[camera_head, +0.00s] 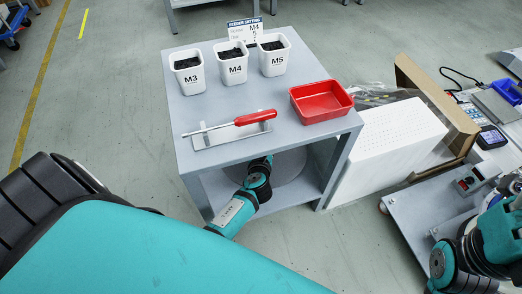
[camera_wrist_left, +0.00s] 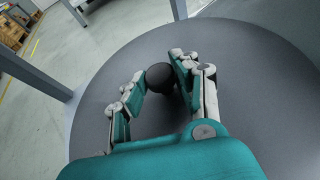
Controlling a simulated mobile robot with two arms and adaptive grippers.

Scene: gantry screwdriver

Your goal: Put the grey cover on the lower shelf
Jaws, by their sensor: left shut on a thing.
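The grey cover (camera_wrist_left: 255,85) is a wide round disc with a dark round knob (camera_wrist_left: 160,76) in its middle. My left gripper (camera_wrist_left: 166,74) is shut on the knob in the left wrist view. In the head view, my left arm reaches under the table top, and the cover (camera_head: 287,166) shows partly in the opening above the lower shelf (camera_head: 297,194). The top hides my left fingers there. I cannot tell whether the cover touches the shelf. My right gripper is not in view; only right arm parts show at the lower right.
The table top (camera_head: 215,112) carries three white bins (camera_head: 233,68), a red tray (camera_head: 321,102) and a red-handled screwdriver (camera_head: 245,119) on a stand. Table legs (camera_head: 338,170) flank the opening. A white perforated box (camera_head: 390,145) stands close to its right.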

